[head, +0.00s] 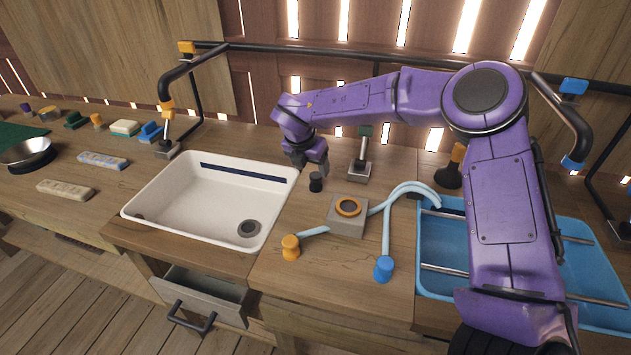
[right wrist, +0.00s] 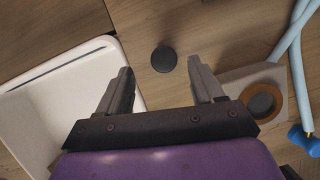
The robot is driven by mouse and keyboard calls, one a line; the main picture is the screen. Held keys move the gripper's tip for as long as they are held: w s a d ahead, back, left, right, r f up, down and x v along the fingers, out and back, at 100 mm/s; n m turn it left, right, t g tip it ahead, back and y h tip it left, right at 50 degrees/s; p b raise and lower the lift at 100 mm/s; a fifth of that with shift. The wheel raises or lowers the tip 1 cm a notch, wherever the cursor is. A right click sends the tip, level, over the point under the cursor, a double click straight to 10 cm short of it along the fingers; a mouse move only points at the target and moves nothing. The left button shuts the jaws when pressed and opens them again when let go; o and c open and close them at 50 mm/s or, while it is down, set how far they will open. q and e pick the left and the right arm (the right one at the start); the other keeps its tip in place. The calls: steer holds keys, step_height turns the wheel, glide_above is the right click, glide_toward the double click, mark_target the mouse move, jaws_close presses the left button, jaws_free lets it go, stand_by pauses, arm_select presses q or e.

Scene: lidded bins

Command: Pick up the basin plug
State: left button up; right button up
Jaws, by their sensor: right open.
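A small black cylinder, which looks like the basin plug (head: 316,182), stands on the wooden counter just right of the white basin (head: 137,205). From above it shows as a dark disc (right wrist: 163,57) in the right wrist view. My right gripper (head: 312,166) is just above and behind it in the head view, pointing down. In the right wrist view the open fingers (right wrist: 159,72) are spread on either side of the plug's line, with nothing between them. The basin's round drain (head: 249,228) shows uncovered. My left gripper is not in view.
A grey block with an orange ring (head: 348,207) and pale blue hoses (head: 387,235) lie right of the plug. A tap-like lever (head: 361,165) stands behind. A blue basin (head: 430,285) is at right. An open drawer (head: 205,295) juts out below the white basin.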

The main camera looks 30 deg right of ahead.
mark_target(315, 175)
steer(key=p+x, duration=0.1)
steer(key=x, duration=0.4)
steer(key=shift+s+d+f, duration=0.1)
steer(key=shift+s+f, duration=0.05)
steer(key=c, duration=1.2)
steer(key=shift+o, duration=0.2)
